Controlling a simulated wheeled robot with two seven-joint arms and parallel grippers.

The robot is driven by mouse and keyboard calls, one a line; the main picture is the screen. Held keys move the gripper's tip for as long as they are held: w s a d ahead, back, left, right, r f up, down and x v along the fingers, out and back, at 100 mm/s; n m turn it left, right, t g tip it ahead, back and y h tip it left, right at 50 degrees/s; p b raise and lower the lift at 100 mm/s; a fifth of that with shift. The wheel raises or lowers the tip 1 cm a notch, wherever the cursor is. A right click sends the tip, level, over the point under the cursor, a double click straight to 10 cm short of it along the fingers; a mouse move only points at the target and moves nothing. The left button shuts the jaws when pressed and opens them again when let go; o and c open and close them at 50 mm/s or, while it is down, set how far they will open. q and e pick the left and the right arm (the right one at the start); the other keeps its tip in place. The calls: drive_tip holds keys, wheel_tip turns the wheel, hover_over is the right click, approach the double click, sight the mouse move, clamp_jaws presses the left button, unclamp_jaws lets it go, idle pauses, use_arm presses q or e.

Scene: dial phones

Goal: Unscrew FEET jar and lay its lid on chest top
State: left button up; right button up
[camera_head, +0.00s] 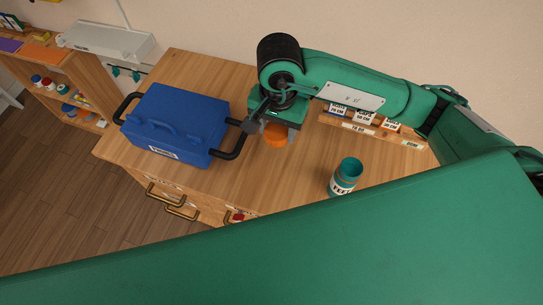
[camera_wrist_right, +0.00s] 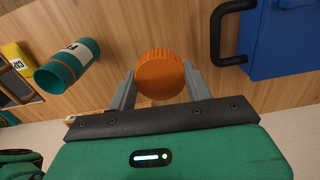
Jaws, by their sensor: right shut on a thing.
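The FEET jar (camera_head: 346,177) stands open and upright on the wooden chest top (camera_head: 300,182), its label partly covered by my green arm in front. It also shows in the right wrist view (camera_wrist_right: 68,67). My right gripper (camera_head: 277,138) is shut on the orange lid (camera_head: 275,133), to the left of the jar and apart from it. In the right wrist view the lid (camera_wrist_right: 160,75) sits between the two grey fingers. Whether the lid touches the chest top I cannot tell. My left gripper is not in view.
A blue toolbox (camera_head: 178,122) with black side handles stands left of the lid, close by. A wooden rack (camera_head: 372,132) with labelled cards stands at the back right. Drawers with brass handles (camera_head: 166,195) are on the chest front. Bare top lies between lid and jar.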

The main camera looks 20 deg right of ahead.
sight(276, 168)
wheel_tip(276, 168, down, 16)
drive_tip(key=p, duration=0.3)
drive_tip(key=shift+s, duration=0.1)
drive_tip(key=shift+d+f, duration=0.1)
drive_tip(key=shift+f, duration=0.2)
drive_tip(key=shift+f+b, duration=0.2)
drive_tip(key=shift+b, duration=0.1)
drive_tip(key=o, duration=1.1)
drive_tip(key=shift+r, duration=0.1)
